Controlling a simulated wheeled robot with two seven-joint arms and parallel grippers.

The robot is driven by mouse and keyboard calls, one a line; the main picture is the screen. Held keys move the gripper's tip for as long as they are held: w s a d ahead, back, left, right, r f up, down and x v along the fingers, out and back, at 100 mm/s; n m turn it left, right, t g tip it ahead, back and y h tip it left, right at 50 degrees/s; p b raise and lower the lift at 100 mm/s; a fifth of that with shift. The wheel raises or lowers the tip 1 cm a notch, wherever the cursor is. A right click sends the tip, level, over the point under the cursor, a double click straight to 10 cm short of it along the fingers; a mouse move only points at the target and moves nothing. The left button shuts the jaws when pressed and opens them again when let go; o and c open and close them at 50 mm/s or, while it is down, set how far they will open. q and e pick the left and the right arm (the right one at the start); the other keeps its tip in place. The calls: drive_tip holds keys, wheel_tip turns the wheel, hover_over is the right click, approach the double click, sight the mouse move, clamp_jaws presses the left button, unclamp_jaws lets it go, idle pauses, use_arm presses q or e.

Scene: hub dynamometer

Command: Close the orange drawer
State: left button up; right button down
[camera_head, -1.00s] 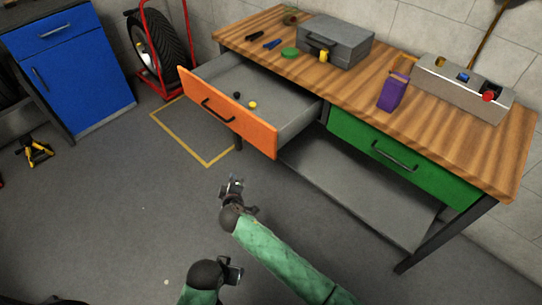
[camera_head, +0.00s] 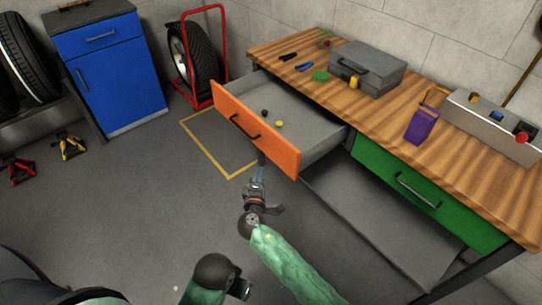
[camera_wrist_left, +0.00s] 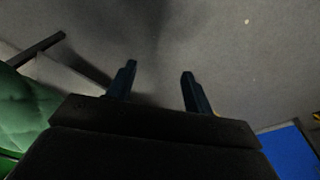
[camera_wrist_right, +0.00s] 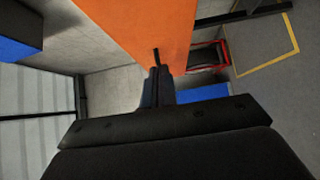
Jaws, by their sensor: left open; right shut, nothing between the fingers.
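The orange drawer (camera_head: 258,132) is pulled out from the left end of the wooden workbench (camera_head: 390,115). It has a dark bar handle (camera_head: 245,128) and small black and yellow items inside. My right gripper (camera_head: 260,173) is shut and empty, in front of and just below the drawer front's lower edge. In the right wrist view its shut fingers (camera_wrist_right: 158,85) point toward the orange front (camera_wrist_right: 160,30); I cannot tell whether they touch. My left gripper (camera_wrist_left: 158,85) is open and empty over the floor, low in the head view.
A shut green drawer (camera_head: 420,190) is to the right, above a grey lower shelf (camera_head: 365,215). A toolbox (camera_head: 368,67) and a purple box (camera_head: 421,125) stand on the bench. A blue cabinet (camera_head: 112,80) and a red wheel rack (camera_head: 222,60) are at left. The floor before the drawer is clear.

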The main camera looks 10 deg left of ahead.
drive_tip(key=p, duration=0.2)
approach(272, 149)
drive_tip(key=w+a, duration=0.3)
drive_tip(key=shift+w+d+r+p, duration=0.1)
drive_tip(key=shift+w+d+p, duration=0.45)
drive_tip(key=shift+w+d, duration=0.5)
use_arm(q)
wheel_tip(272, 149, down, 15)
drive_tip(key=w, duration=0.1)
drive_tip(key=shift+w, duration=0.3)
use_arm(e)
drive_tip(key=shift+w+d, duration=0.1)
drive_tip(key=shift+w, duration=0.25)
